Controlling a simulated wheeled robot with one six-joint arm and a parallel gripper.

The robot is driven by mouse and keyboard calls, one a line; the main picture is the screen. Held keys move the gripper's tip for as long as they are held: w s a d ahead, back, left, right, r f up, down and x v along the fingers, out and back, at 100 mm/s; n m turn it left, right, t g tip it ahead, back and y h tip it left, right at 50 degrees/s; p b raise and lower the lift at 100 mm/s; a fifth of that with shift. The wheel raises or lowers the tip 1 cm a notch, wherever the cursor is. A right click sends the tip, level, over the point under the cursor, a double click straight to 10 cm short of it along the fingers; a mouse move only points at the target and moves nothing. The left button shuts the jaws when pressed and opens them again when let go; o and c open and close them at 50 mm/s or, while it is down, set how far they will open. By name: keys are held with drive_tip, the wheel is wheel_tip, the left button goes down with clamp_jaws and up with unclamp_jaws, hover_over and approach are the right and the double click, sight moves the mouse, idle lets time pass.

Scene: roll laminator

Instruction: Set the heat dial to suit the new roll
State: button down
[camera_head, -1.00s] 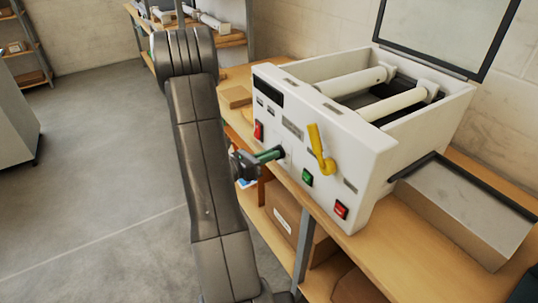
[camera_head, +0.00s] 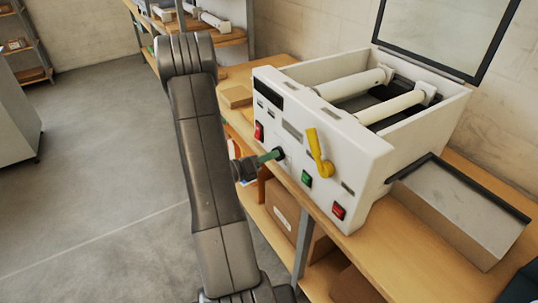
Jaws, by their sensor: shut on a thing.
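The white roll laminator (camera_head: 365,160) stands on a wooden bench with its sloped front panel towards the left. My gripper (camera_head: 271,156) is at the left part of this panel, its green fingers reaching in from the left. It is shut on the small dark heat dial (camera_head: 281,153). The fingers hide part of the dial, and its pointer and markings cannot be read. Two pale rollers (camera_head: 400,104) lie across the open top of the machine.
A yellow lever (camera_head: 319,158) sticks out close to the right of the dial. A green switch (camera_head: 306,178) and red switches (camera_head: 338,211) are on the same panel. A grey tray (camera_head: 465,215) is at the right.

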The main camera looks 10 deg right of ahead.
drive_tip(key=c, duration=1.5)
unclamp_jaws()
drive_tip(key=shift+o, duration=0.2)
drive_tip(key=b+v, duration=0.2)
drive_tip(key=v, duration=1.2)
drive_tip(key=shift+w+d, duration=0.1)
drive_tip(key=shift+d, duration=0.1)
drive_tip(key=p+x, duration=0.2)
drive_tip(key=x, duration=1.1)
drive_tip(key=shift+d, duration=0.25)
drive_tip(key=shift+a, duration=0.1)
